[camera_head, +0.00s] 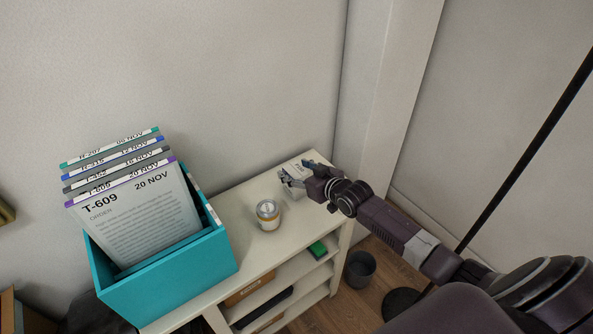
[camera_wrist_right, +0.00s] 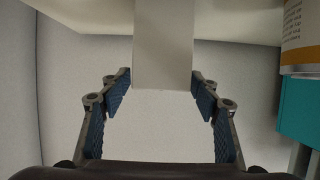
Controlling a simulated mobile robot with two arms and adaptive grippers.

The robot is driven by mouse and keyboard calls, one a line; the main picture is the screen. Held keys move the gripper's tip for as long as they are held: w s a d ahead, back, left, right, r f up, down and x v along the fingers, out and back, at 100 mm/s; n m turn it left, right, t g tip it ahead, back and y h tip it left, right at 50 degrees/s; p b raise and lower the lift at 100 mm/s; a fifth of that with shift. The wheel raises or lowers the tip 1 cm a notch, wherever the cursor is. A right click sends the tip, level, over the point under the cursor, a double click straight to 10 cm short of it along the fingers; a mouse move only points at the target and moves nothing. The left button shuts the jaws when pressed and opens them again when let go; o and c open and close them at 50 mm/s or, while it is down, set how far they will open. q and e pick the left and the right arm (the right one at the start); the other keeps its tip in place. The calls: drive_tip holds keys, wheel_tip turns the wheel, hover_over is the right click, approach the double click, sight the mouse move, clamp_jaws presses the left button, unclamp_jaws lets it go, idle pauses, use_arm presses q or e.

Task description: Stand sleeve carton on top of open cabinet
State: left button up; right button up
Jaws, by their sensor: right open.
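The open cabinet (camera_head: 238,204) is white, with open shelves below its top. The sleeve carton (camera_wrist_right: 163,45) is a plain pale box in the right wrist view, with its end between the fingertips of my right gripper (camera_wrist_right: 162,84). In the head view the carton (camera_head: 298,166) is mostly hidden by my right gripper (camera_head: 290,179), at the far right end of the cabinet top. The gripper is open, with a finger on each side of the carton. Whether the carton rests fully on the top is hard to tell. My left gripper is not in view.
A teal box (camera_head: 175,277) with several labelled folders (camera_head: 140,222) stands on the cabinet's left part. A can (camera_head: 268,214) stands between it and my right gripper. Shelves below hold a green item (camera_head: 317,249). A dark bin (camera_head: 360,268) and a pole (camera_head: 520,160) stand at right.

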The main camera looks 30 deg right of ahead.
drive_tip(key=shift+r, duration=0.15)
drive_tip(key=v, duration=1.2)
